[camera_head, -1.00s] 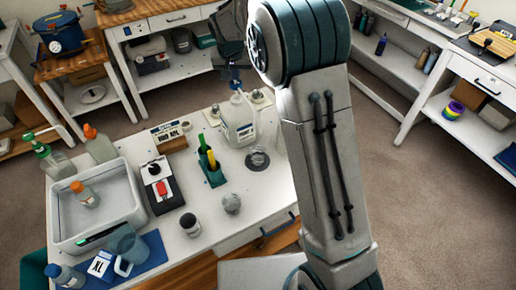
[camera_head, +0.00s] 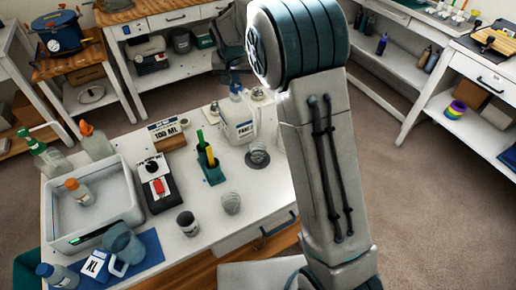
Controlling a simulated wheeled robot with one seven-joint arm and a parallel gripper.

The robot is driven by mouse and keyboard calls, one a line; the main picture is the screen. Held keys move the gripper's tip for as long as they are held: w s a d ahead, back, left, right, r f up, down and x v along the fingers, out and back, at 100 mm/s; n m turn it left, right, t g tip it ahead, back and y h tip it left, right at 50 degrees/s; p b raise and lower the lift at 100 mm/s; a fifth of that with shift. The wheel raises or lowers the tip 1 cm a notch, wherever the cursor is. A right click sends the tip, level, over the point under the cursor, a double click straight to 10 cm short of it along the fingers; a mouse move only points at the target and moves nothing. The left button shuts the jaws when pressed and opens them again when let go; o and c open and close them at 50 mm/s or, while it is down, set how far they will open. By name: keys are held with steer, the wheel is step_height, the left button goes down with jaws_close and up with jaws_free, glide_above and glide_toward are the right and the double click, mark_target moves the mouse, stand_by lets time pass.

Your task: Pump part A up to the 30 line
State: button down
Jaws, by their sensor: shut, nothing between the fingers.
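The white part A jug (camera_head: 239,132) stands near the back of the white worktable. Its blue pump head (camera_head: 236,89) shows on top. My gripper (camera_head: 234,76) is shut and empty, just above the pump head. I cannot tell whether its fingertips touch the head. A small clear, greyish cup (camera_head: 258,155) stands in front of the jug, to its right. Its level and its 30 line are too small to read. My arm hides the area to the right of the cup.
A similar cup (camera_head: 231,203) and a dark jar (camera_head: 187,223) stand nearer the front. A green holder (camera_head: 212,174) with sticks, a scale-like device (camera_head: 157,190), a "100 ML" sign (camera_head: 166,128) and a grey tray (camera_head: 133,211) are to the left.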

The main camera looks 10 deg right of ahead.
steer(key=shift+s, duration=0.1)
steer(key=shift+r+p, duration=1.1)
steer(key=shift+r, duration=0.65)
steer(key=shift+f+b, duration=1.25)
steer(key=shift+f, duration=0.3)
steer(key=shift+r, duration=0.1)
steer(key=shift+r+p, duration=0.95)
steer(key=shift+r, duration=0.5)
steer(key=shift+f+b, duration=0.35)
steer(key=shift+f, duration=0.1)
steer(key=shift+r, duration=0.5)
